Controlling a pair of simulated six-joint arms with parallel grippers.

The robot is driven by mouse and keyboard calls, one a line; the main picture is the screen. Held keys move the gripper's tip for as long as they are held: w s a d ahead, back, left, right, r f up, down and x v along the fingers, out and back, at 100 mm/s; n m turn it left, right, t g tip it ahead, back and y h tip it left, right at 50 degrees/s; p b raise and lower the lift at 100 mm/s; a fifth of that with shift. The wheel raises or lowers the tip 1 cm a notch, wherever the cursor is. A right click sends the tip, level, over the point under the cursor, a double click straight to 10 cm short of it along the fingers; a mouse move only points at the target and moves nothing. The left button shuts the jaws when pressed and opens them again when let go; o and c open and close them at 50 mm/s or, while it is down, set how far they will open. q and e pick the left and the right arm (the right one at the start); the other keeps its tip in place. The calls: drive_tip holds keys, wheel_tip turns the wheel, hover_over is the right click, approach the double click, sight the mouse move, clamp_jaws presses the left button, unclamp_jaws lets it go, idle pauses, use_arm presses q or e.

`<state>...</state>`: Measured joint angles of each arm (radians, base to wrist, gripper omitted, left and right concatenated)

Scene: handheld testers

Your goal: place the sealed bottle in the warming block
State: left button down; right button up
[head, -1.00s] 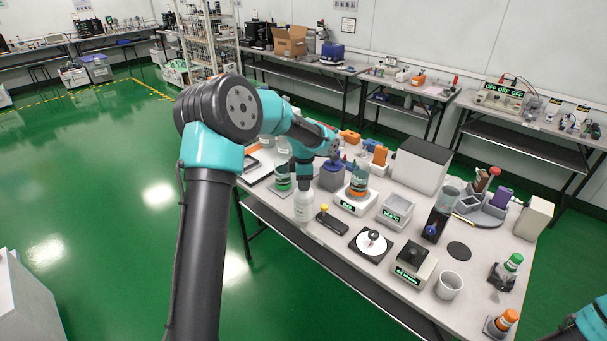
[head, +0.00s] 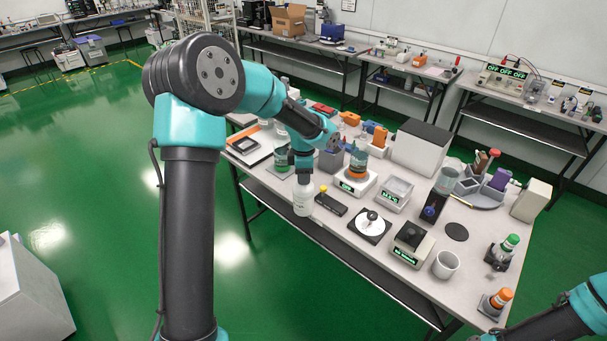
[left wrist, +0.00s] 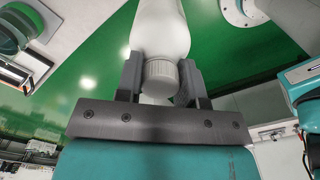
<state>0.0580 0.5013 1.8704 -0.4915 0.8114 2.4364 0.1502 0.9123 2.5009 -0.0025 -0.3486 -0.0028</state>
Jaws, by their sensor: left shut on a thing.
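The white bottle (head: 303,200) hangs upright from my left gripper (head: 303,178) at the table's front edge in the head view. In the left wrist view the two dark fingers (left wrist: 160,75) are shut around the bottle's ribbed white cap (left wrist: 161,78). The bottle's white body (left wrist: 160,30) extends beyond them. A grey square block with a green display (head: 395,194) stands on the table to the right; I cannot tell for certain that it is the warming block. My right arm (head: 565,318) enters at the lower right, with its gripper out of view.
A small black device with a yellow knob (head: 330,202) lies right of the bottle. A round-plate device (head: 369,227), a display unit (head: 411,244) and a white cup (head: 446,264) stand along the front. Behind are an orange-banded jar (head: 357,171) and a large white box (head: 418,151).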

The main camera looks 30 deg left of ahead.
use_arm(q)
drive_tip(key=shift+d+r, duration=0.1)
drive_tip(key=shift+w+d+r+m, duration=0.1)
drive_tip(key=shift+d+r+m, duration=0.3)
drive_tip(key=shift+m, duration=0.3)
drive_tip(key=s+d+r+m, duration=0.2)
drive_tip(key=d+r+m, duration=1.2)
drive_tip(key=m, duration=0.9)
drive_tip(key=shift+w+d, duration=0.1)
drive_tip(key=shift+d, duration=0.05)
